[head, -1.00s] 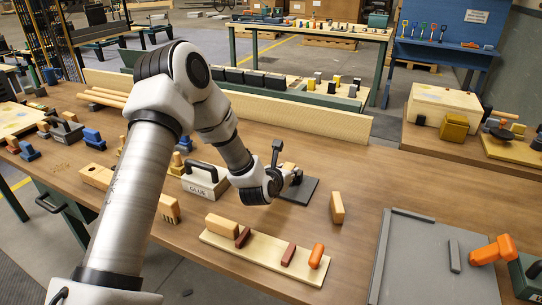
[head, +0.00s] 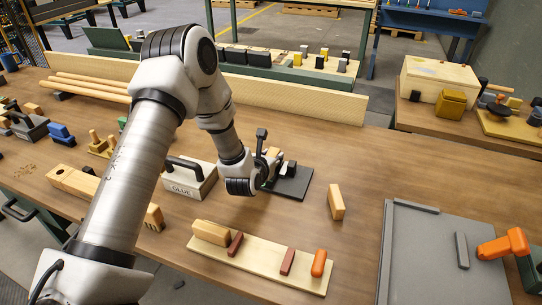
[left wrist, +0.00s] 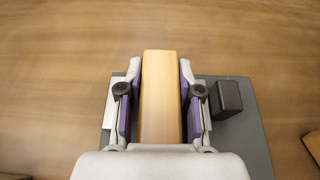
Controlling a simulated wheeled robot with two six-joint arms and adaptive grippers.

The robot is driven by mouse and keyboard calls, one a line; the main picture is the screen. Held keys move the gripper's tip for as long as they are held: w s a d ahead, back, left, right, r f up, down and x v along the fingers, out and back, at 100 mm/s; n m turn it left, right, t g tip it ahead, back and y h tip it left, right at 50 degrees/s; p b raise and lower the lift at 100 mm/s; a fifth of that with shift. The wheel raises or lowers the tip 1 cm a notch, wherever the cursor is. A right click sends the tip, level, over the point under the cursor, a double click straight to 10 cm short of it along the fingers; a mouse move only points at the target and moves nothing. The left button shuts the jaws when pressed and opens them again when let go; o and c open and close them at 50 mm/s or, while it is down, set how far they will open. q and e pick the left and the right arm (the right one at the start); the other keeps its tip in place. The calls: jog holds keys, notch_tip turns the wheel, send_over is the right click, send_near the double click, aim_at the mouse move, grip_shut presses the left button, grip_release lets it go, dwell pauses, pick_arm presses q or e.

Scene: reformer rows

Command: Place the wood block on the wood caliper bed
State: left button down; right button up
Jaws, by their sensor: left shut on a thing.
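My left gripper (left wrist: 158,105) is shut on a long light-brown wood block (left wrist: 160,85), with a finger on each side of it. In the left wrist view they are over a dark grey plate (left wrist: 248,130) that bears a black block (left wrist: 227,98). I cannot tell whether the wood block touches the plate. In the head view the left gripper (head: 268,165) partly hides the wood block and the plate (head: 292,186). A pale wooden board (head: 262,262) lies in front with a wood block, two dark red pieces and an orange piece. I cannot tell which is the wood caliper bed.
A white GLUE caddy (head: 190,182) stands close left of the gripper. Another wood block (head: 336,202) stands right of the plate. A grey tray (head: 405,250) with an orange tool is at the right. Bare table lies behind and right of the plate.

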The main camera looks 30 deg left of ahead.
pick_arm(q)
jog(key=shift+f, duration=0.25)
jog(key=c, duration=1.1)
grip_release()
jog(key=shift+w+a, duration=0.1)
jog(key=shift+o, duration=0.2)
jog(key=shift+w+f, duration=0.1)
jog(key=shift+r, duration=0.4)
jog(key=shift+s, duration=0.4)
jog(key=b+v, duration=0.1)
jog(key=v, duration=1)
jog(key=shift+s+r, duration=0.1)
jog(key=shift+s, duration=0.05)
